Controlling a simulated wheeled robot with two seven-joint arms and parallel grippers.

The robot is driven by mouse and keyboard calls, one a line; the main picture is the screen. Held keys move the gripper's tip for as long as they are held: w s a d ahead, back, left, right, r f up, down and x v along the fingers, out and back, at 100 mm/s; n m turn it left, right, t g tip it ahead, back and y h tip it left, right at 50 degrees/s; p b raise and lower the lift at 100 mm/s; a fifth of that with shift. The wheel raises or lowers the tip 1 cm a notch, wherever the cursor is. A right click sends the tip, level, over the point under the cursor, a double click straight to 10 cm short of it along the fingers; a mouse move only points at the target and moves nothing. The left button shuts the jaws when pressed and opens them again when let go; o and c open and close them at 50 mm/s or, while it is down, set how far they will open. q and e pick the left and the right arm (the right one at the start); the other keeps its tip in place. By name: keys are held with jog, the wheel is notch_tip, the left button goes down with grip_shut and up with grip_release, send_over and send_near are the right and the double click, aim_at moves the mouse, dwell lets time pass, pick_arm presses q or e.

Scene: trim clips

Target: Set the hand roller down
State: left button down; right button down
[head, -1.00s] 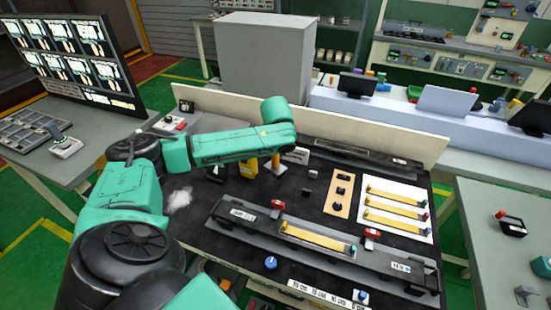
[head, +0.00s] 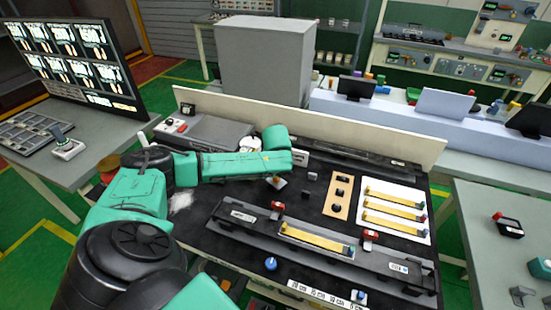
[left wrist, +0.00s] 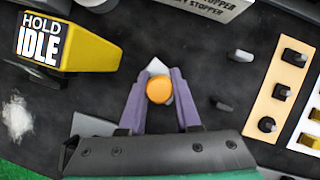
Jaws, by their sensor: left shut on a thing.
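The hand roller (left wrist: 158,92) shows its round orange handle end-on in the left wrist view, with a pale pointed part just beyond it. My left gripper (left wrist: 158,77) has its two purple fingers on either side of the handle and is shut on it. My right gripper is in neither view.
A yellow device (left wrist: 80,52) reading HOLD IDLE stands left of the gripper. A tan strip (head: 341,195) with dark clips and a white sheet (head: 424,238) with yellow strips lie right. A long dark fixture (head: 370,262) holding a yellow strip lies in front.

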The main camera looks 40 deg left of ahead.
pick_arm(q)
jog(key=c, duration=1)
grip_release()
jog(key=shift+s+d+f, duration=0.1)
jog(key=shift+s+f, duration=0.2)
jog(key=shift+f, duration=0.2)
jog(key=o, duration=0.4)
jog(key=shift+w+f, duration=0.1)
jog(key=shift+w+a+f, duration=0.1)
jog(key=shift+w+a, duration=0.2)
jog(key=v, duration=0.4)
jog(key=b+v, duration=0.1)
jog(key=v, duration=0.8)
jog(key=shift+w+a+r, duration=0.1)
jog(key=shift+w+r, duration=0.15)
jog(key=shift+r, duration=0.2)
jog(key=shift+f, duration=0.1)
